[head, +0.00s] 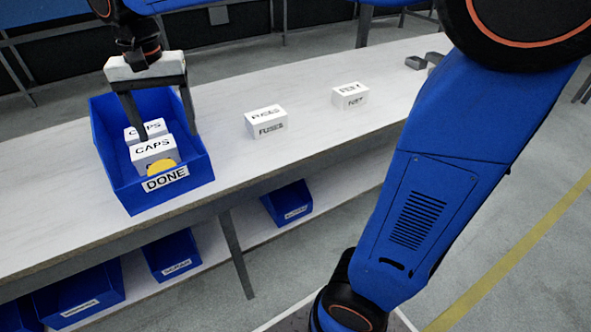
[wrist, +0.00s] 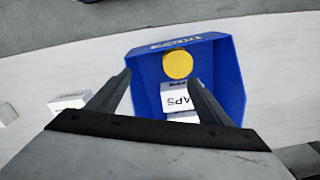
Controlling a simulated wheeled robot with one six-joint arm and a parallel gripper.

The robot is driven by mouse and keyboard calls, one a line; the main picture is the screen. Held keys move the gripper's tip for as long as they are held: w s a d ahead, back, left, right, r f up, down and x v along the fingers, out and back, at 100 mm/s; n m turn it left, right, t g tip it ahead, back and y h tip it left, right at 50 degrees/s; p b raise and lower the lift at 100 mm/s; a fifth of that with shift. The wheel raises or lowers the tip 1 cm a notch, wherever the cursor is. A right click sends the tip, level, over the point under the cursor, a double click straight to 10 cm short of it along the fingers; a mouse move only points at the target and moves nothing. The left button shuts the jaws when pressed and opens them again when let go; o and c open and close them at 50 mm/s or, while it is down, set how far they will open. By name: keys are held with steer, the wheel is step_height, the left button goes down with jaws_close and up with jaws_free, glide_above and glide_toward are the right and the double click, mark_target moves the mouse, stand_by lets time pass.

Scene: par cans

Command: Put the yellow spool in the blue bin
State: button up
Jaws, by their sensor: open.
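The blue bin (head: 196,172) labelled DONE stands on the left part of the bench. It also shows in the wrist view (wrist: 226,75). The yellow spool (head: 161,167) is inside the bin, near its labelled front wall, partly hidden by that wall and a white box. In the wrist view the yellow spool (wrist: 177,65) shows as a round disc. My gripper (head: 168,121) is above the bin with its fingers apart and nothing between them. In the wrist view the open fingers (wrist: 160,77) reach over the bin, on either side of a CAPS box.
White CAPS boxes (head: 153,149) lie in the bin beside the spool. Two white boxes, one marked FUSES (head: 267,122) and another (head: 350,95), stand further right on the bench (head: 310,130). Blue bins (head: 171,256) sit on the lower shelf. Grey parts (head: 415,62) lie at the far end.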

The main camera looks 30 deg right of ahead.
steer(key=s+d+f+n+t, duration=0.1)
steer(key=s+d+f+t, duration=0.1)
steer(key=s+d+f, duration=0.3)
steer(key=s+d+f+n+t, duration=0.2)
steer(key=s+d+f, duration=0.4)
steer(key=s+d, duration=0.8)
steer(key=d, duration=0.3)
steer(key=shift+s+d+n, duration=0.15)
steer(key=shift+d+n, duration=0.15)
steer(key=shift+d, duration=0.05)
